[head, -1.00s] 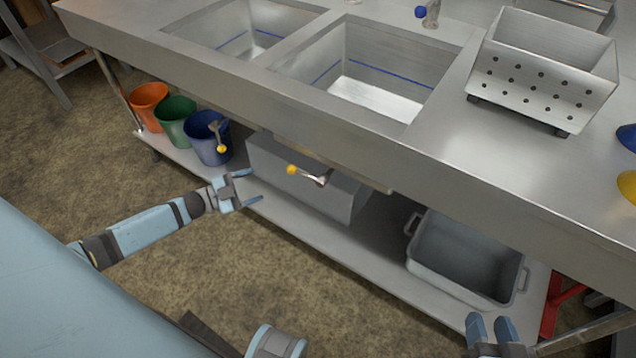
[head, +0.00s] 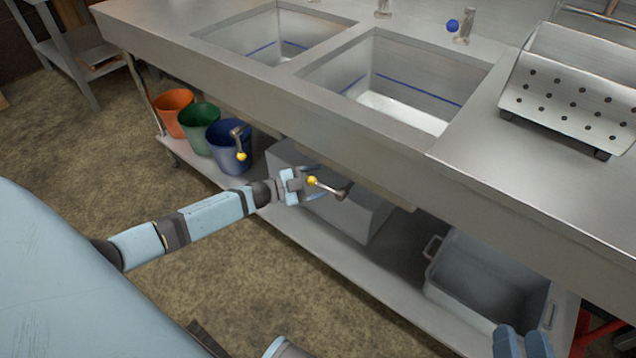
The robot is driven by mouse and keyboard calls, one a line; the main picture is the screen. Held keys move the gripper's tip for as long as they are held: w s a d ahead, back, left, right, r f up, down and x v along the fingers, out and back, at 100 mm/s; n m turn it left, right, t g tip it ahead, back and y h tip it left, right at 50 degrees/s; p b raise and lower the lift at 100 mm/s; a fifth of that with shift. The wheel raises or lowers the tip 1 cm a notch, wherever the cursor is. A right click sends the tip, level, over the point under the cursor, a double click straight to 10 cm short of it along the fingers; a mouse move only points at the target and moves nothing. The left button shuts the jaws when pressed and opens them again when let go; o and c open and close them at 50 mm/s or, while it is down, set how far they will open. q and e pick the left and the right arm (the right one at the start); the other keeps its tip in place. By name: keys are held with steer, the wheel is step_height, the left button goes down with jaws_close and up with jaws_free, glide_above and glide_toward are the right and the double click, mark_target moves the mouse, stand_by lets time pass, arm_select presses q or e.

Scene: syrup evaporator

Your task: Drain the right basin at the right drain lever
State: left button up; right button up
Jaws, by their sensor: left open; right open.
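The right basin (head: 394,85) is a square steel sink with a blue line around its inside walls and a pale, bright bottom. The right drain lever (head: 328,187) sticks out below the counter front, with a yellow knob (head: 312,181) at its left end. My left gripper (head: 309,184) is open at the knob, its fingers partly hidden behind the knob and lever. Whether it touches the knob I cannot tell. My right gripper (head: 523,343) is open at the bottom right edge, far from the lever and partly cut off.
The left basin (head: 275,35) has its own yellow-knobbed lever (head: 239,144) below. Orange (head: 173,112), green (head: 199,130) and blue (head: 229,148) buckets stand on the lower shelf. A grey tub (head: 485,285) stands at the shelf's right. A perforated steel box (head: 570,95) sits on the counter.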

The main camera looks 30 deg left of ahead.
arm_select(q)
steer(key=shift+w+d, duration=0.15)
steer(key=shift+w, duration=0.05)
arm_select(e)
steer(key=shift+r, duration=0.25)
arm_select(q)
jaws_close()
arm_select(e)
steer(key=shift+w, duration=0.15)
arm_select(q)
steer(key=shift+w, duration=0.1)
arm_select(e)
steer(key=shift+f, duration=0.15)
